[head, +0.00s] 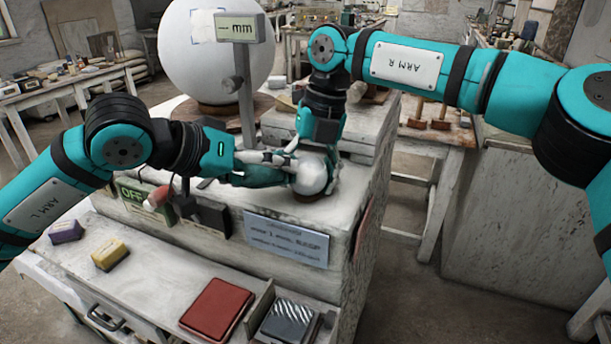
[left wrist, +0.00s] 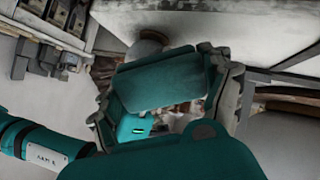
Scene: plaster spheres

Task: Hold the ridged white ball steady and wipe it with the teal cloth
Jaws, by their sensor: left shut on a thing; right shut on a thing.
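The ridged white ball (head: 312,178) sits low on a small brown rest on top of the white stone block. My right gripper (head: 318,150) comes down from above and is shut on the ball; its fingers partly hide the ball's top. My left gripper (head: 285,160) reaches in from the left and is shut on the teal cloth (head: 262,177), which lies against or close to the ball's left side. In the left wrist view the cloth (left wrist: 160,82) spans between the gripper's fingers and hides what is behind it. I cannot make out the ball clearly there.
A large white sphere (head: 212,65) and a post with an "mm" display (head: 241,28) stand behind. An OFF sign (head: 145,197) is at the block's front. The lower shelf holds a yellow block (head: 110,254), a purple block (head: 66,231), a red pad (head: 216,309) and a grey striped block (head: 289,321).

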